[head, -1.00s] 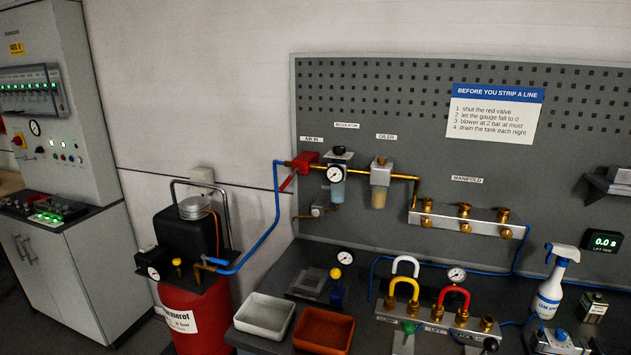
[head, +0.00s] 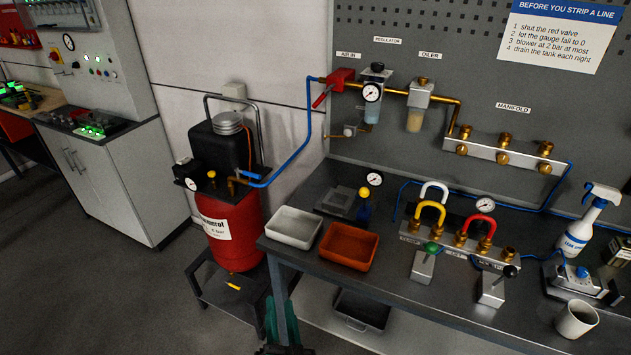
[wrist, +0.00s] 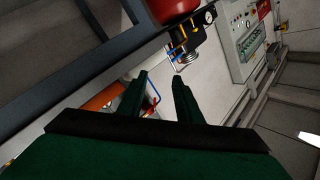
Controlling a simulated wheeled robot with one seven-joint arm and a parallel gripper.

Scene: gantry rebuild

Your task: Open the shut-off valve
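The red shut-off valve (head: 341,79) sits under the AIR IN label on the pegboard, between the blue hose and the brass pipe. Its red lever (head: 321,98) slants down and to the left, away from the pipe line. My gripper (wrist: 162,76) shows in the wrist view with two dark green fingers apart and nothing between them. Dark green parts of my arm show at the bottom edge of the head view, low by the bench front and far below the valve.
A red compressor tank (head: 228,228) stands left of the bench (head: 400,290), with a blue hose (head: 303,150) rising to the valve. A white tray (head: 293,227) and an orange tray (head: 348,246) lie on the bench's left end. The floor (head: 90,290) at left is clear.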

